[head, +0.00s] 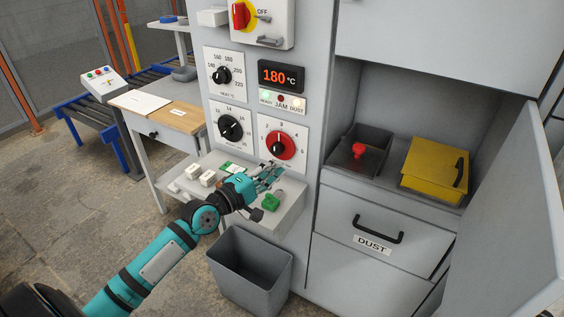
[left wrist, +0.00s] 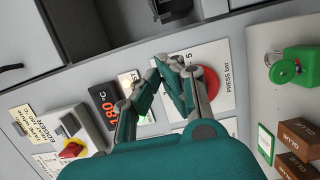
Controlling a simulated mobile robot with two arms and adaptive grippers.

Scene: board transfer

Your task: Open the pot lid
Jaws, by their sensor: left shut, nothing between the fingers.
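The likely pot lid is a yellow lid (head: 432,165) with a black handle. It appears closed, on the right of the open cabinet compartment in the head view. My left gripper (head: 270,178) is shut and empty, over the small shelf and below the red dial, well left of the yellow lid. In the left wrist view its fingers (left wrist: 172,68) are together in front of the control panel, overlapping the red dial (left wrist: 208,85). The yellow lid is not recognisable in that view. My right gripper is not in view.
The DUST drawer (head: 373,243) is below. An open door (head: 520,205) bounds the right side. The shelf (head: 289,219) holds a green item (head: 271,203) and white blocks. A grey bin (head: 250,270) stands below.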

